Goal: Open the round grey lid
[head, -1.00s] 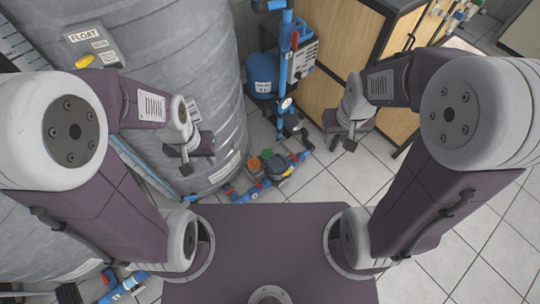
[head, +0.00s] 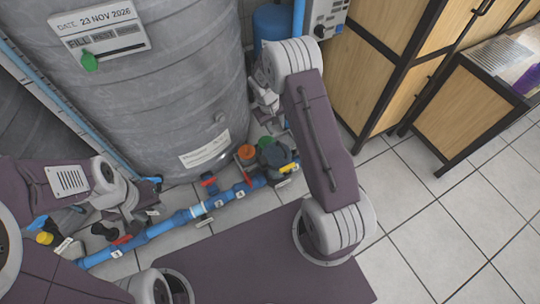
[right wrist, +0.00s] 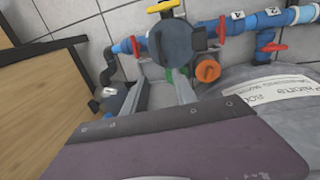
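The round grey lid (head: 275,154) sits low on the blue pipework beside the big tank, next to an orange cap (head: 246,152) and a green cap (head: 266,142). In the right wrist view the grey lid (right wrist: 170,45) lies just beyond my right gripper (right wrist: 162,80), whose two fingers are apart with nothing held between them. The lid looks closed; I cannot tell whether a finger touches it. In the head view my right gripper (head: 266,108) is partly hidden behind my forearm. My left gripper (head: 148,205) is low at the left, near the pipe; its opening is unclear.
The tank (head: 160,90) stands close on the left. A blue pipe (head: 180,218) with red valve handles (head: 208,180) runs along the floor. A yellow valve handle (right wrist: 163,6) is beyond the lid. A wooden cabinet (head: 385,60) stands right. Tiled floor at right is free.

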